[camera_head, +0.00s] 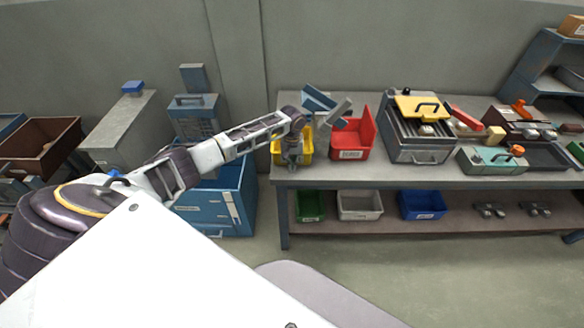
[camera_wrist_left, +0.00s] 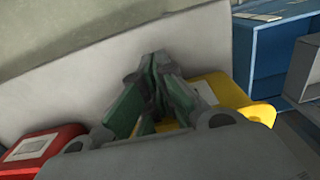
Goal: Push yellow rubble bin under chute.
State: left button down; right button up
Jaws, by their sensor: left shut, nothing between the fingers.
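The yellow bin (camera_head: 307,147) stands near the left end of the workbench, close to its front edge. My left gripper (camera_head: 292,162) is in front of it in the head view and hides its middle. In the left wrist view the gripper (camera_wrist_left: 156,80) points its shut fingers, with green inner faces, down beside the yellow bin (camera_wrist_left: 238,96). I cannot tell whether they touch it. A tilted blue and grey piece (camera_head: 318,97) behind the bin may be the chute; the arm partly hides it. My right gripper is out of view.
A red bin (camera_head: 353,140) stands right of the yellow one, and it also shows in the left wrist view (camera_wrist_left: 42,148). A grey box unit with a yellow lid (camera_head: 420,104) is farther right. A blue cabinet (camera_head: 225,205) stands left of the bench (camera_head: 390,180).

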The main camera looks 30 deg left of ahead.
pick_arm(q)
jog(key=shift+w+a+b, duration=0.15)
jog(key=shift+w+a, duration=0.35)
jog(key=shift+w, duration=0.4)
jog(key=shift+w+a+b, duration=0.15)
jog(key=shift+w+a, duration=0.35)
jog(key=shift+w, duration=0.35)
jog(key=shift+a, duration=0.1)
